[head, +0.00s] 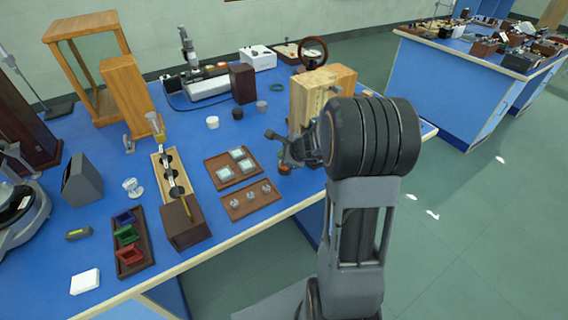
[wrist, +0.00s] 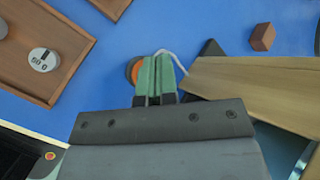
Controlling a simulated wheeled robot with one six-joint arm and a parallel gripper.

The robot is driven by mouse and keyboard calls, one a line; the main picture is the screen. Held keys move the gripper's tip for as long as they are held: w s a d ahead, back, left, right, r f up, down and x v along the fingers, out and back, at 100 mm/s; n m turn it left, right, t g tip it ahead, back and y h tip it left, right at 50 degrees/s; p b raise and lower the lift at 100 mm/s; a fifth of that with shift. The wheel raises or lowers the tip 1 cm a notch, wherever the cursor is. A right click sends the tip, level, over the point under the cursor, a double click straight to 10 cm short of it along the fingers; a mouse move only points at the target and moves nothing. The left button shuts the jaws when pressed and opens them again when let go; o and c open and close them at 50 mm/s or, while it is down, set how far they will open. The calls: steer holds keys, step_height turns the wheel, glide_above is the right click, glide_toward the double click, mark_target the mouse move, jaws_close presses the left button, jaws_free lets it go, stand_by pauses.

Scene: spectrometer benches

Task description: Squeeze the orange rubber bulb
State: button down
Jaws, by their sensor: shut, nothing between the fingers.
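The orange rubber bulb (wrist: 131,71) shows in the wrist view as a small orange patch at the left edge of my gripper (wrist: 157,62). The green fingers are closed together and hide most of the bulb. A thin pale tube or cord (wrist: 176,58) curves out beyond the fingertips to the right. I cannot tell whether the fingers touch the bulb.
A wooden box (head: 309,103) with a dark wheel (head: 313,52) stands close to my arm; a wooden surface (wrist: 250,88) is right of the fingers in the wrist view. Brown trays (head: 251,202) (wrist: 42,40) lie to the left. A bare blue bench strip lies between.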

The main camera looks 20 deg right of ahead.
steer(key=shift+f, duration=0.2)
stand_by(0.6)
steer(key=shift+f+b, duration=0.25)
steer(key=shift+b, duration=0.35)
steer(key=shift+f+b, duration=0.6)
steer(key=shift+b, duration=0.05)
stand_by(0.5)
steer(key=shift+r, duration=0.15)
stand_by(0.3)
steer(key=shift+r+p, duration=0.9)
steer(key=shift+r, duration=0.05)
step_height(320, 180, up, 5)
steer(key=p, duration=0.4)
stand_by(0.7)
